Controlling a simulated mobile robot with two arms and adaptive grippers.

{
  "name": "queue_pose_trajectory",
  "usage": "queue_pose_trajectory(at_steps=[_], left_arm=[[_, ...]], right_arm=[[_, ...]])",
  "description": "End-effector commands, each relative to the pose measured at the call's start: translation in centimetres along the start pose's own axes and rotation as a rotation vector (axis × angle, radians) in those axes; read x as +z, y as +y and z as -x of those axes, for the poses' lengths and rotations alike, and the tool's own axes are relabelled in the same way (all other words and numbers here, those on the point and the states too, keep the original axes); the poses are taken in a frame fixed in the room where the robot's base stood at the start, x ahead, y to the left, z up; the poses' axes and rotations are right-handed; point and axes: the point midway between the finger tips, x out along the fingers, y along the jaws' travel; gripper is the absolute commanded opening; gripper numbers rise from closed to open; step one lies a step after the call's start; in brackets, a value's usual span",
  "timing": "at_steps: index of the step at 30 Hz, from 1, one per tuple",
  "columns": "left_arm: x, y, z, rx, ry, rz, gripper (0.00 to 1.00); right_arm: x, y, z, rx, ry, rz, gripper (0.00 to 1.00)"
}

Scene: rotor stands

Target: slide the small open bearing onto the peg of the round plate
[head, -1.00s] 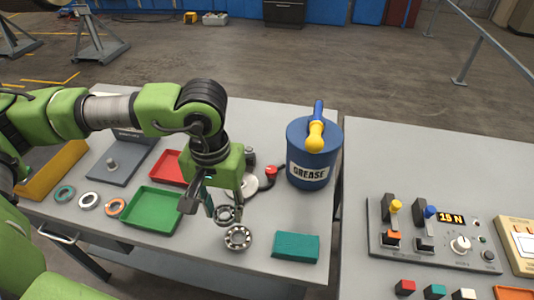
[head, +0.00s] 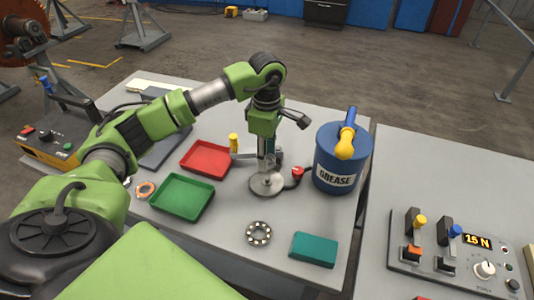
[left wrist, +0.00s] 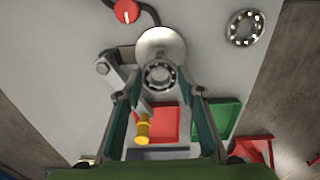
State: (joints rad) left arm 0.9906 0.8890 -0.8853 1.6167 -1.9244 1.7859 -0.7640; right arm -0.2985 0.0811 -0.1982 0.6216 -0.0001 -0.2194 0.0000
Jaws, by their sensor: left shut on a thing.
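The small open bearing (left wrist: 160,76) is between the fingertips of my left gripper (left wrist: 160,88) in the left wrist view, and the gripper is shut on it. In the head view my left gripper (head: 268,158) points down over the round plate (head: 266,185), and I cannot make out the bearing there. The round plate is a shiny grey disc, also in the left wrist view (left wrist: 160,42), partly covered by the bearing. I cannot clearly see its peg, or whether the bearing is around it. My right gripper is not in view.
A larger open bearing (head: 259,234) lies in front of the plate. A yellow-handled lever (head: 234,144), a red knob (head: 297,171) and the blue grease drum (head: 341,160) stand close around the plate. Red (head: 206,159) and green (head: 182,197) trays lie left, a teal block (head: 314,250) right.

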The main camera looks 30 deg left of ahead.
Motion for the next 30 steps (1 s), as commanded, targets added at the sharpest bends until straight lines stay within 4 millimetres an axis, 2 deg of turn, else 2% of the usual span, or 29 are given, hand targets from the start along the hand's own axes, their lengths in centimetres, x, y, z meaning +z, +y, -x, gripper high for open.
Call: queue_pose_trajectory(at_steps=[4, 21, 30], left_arm=[[0.0, 0.0, -1.0, -0.001, 0.000, -0.002, 0.16], [0.1, 0.0, -5.0, 0.000, 0.000, -0.004, 0.16], [0.1, 0.0, -4.8, 0.001, 0.000, -0.004, 0.16]], right_arm=[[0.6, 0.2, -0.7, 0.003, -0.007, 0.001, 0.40], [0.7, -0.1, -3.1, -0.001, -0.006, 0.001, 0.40], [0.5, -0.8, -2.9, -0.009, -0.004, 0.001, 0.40]])
